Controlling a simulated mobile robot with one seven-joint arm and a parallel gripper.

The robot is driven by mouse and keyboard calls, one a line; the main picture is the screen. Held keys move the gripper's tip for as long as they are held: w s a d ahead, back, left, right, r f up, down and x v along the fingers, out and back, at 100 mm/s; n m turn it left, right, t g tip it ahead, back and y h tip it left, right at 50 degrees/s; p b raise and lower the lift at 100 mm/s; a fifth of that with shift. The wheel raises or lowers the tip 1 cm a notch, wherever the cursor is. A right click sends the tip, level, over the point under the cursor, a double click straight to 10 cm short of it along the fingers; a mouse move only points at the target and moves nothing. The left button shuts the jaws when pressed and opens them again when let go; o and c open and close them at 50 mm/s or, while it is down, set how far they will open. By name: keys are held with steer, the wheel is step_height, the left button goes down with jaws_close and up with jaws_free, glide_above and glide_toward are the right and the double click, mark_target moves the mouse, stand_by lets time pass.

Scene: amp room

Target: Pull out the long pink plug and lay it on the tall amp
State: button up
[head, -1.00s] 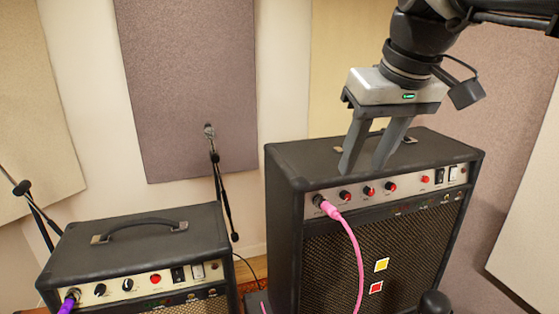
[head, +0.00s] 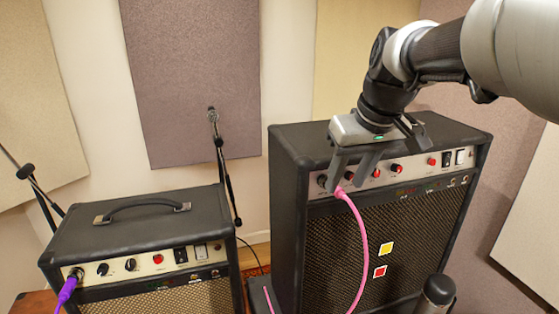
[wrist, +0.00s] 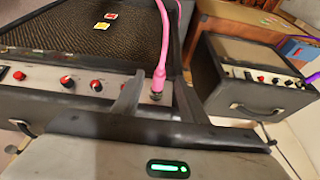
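The pink plug (head: 341,194) sits in the socket at the left end of the tall amp's control panel. Its pink cable (head: 361,240) hangs down the front of the tall amp (head: 290,140). My gripper (head: 346,186) reaches down over the amp's front edge, its fingers at the plug. In the wrist view, the pink plug (wrist: 159,80) lies between the two fingers of my gripper (wrist: 159,88). The fingers are apart, with a gap beside the plug. The socket end is partly hidden by the fingers in the head view.
A shorter amp (head: 150,228) with a top handle and a purple plug (head: 68,288) stands to the left. A microphone stand (head: 222,165) is behind, between the amps. Red and black knobs line the tall amp's panel, right of the plug.

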mark_target(341, 191)
steer(key=shift+x, duration=1.65)
steer(key=shift+r, duration=0.1)
jaws_close()
